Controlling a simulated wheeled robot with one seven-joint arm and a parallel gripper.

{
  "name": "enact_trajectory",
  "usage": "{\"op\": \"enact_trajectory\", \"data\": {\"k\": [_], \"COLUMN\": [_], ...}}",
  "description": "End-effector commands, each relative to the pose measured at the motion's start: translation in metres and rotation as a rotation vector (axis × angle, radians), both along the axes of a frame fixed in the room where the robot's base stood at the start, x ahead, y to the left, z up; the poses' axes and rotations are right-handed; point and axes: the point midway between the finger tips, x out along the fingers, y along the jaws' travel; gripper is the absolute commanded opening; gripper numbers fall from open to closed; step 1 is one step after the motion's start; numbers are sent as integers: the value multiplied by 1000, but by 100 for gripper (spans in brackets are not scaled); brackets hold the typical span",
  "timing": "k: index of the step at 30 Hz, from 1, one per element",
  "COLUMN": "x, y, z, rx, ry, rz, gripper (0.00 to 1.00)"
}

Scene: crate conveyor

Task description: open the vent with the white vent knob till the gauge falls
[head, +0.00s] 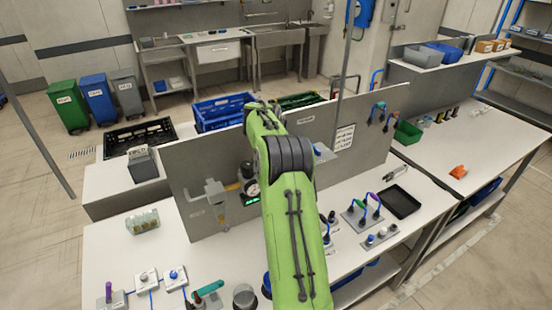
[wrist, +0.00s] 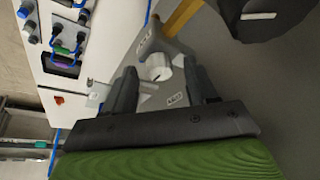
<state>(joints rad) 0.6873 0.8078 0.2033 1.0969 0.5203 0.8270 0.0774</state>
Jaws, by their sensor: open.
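The white vent knob (wrist: 158,68) shows in the wrist view, with a dark mark on its face, on a grey housing (wrist: 150,98) with two small labels. My gripper (wrist: 163,78) is open, with one dark finger on each side of the knob; I cannot tell whether they touch it. In the head view my green arm hides the gripper and the knob. A round gauge (head: 252,188) with a pale dial shows partly beside the arm, above a green lit display (head: 251,201). Its needle is too small to read.
A grey upright panel (head: 185,172) stands along the bench (head: 105,245). A yellow pipe (wrist: 180,17) and a large dark body (wrist: 265,22) lie close to the fingers. Knob boxes (head: 146,280) stand at front left, a black tray (head: 401,202) at right.

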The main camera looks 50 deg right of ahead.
Motion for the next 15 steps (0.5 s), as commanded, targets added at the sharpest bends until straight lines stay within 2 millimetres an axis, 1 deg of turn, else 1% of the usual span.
{"op": "enact_trajectory", "data": {"k": [2, 5, 12, 15], "x": [0, -4, -16, -20], "y": [3, 10, 34, 43], "z": [8, 28, 94, 117], "rx": [-3, -5, -4, -3], "ry": [-3, -5, -5, -3], "rz": [2, 2, 2, 3], "gripper": [57, 57, 57, 57]}}
